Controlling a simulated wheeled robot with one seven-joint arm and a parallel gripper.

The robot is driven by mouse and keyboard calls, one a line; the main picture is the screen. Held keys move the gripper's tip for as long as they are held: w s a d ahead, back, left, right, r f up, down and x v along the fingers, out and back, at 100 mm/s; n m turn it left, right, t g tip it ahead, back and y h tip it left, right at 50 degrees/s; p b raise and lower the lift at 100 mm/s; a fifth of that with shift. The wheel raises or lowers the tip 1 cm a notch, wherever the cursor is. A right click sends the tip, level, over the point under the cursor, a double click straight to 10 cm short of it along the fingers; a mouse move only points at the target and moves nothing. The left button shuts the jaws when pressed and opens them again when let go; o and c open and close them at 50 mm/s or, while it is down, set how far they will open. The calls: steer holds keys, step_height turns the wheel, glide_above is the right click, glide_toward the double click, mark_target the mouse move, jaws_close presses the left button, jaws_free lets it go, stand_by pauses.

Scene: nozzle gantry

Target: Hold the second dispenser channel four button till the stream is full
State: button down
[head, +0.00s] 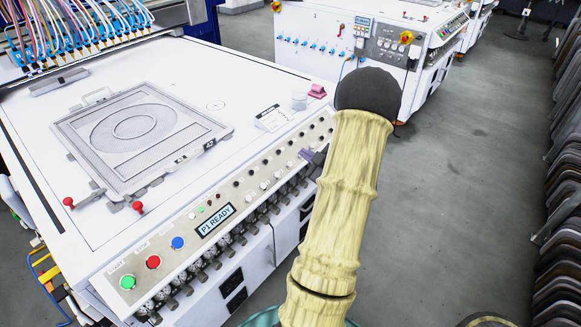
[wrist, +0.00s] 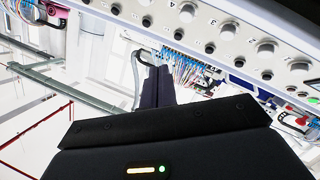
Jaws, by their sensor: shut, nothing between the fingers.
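The dispenser control panel (head: 262,178) runs along the front edge of a white machine, with rows of small dark buttons and pale knobs. In the wrist view the panel (wrist: 222,32) crosses the upper right, with numbered pale knobs and a row of black buttons. I cannot tell for sure which button is channel four of the second dispenser. My gripper (head: 316,157) is at the panel's far right part in the head view, partly hidden by my arm. In the wrist view my gripper (wrist: 157,72) is shut, its dark fingers below the black buttons. Contact with a button cannot be told. No stream is visible.
A display reading P1 READY (head: 215,221) sits beside blue (head: 178,243), red (head: 153,262) and green (head: 127,282) buttons. A framed plate (head: 75,150) lies on the machine top. Blue nozzles with coloured tubes stand at upper left.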

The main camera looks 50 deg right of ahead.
steer(key=shift+w+a+f+b, duration=0.1)
steer(key=shift+w+f+b, duration=0.75)
steer(key=shift+f, duration=0.35)
steer(key=shift+w+f+b, duration=0.75)
steer(key=shift+w+f, duration=0.1)
steer(key=shift+f, duration=0.35)
steer(key=shift+f, duration=0.1)
steer(key=shift+w+f+b, duration=0.2)
steer(key=shift+f+b, duration=0.05)
steer(key=shift+b, duration=0.05)
steer(key=shift+w+f+b, duration=0.3)
steer(key=shift+f+b, duration=0.1)
stand_by(1.1)
steer(key=shift+r, duration=0.1)
stand_by(2.4)
steer(key=shift+s+r+p, duration=0.45)
steer(key=shift+s+r, duration=0.1)
steer(key=shift+r, duration=0.1)
steer(key=shift+r, duration=0.1)
steer(key=shift+s+r+p, duration=0.7)
steer(key=shift+r, duration=0.3)
steer(key=shift+s+r+p, duration=0.7)
steer(key=shift+r, duration=0.25)
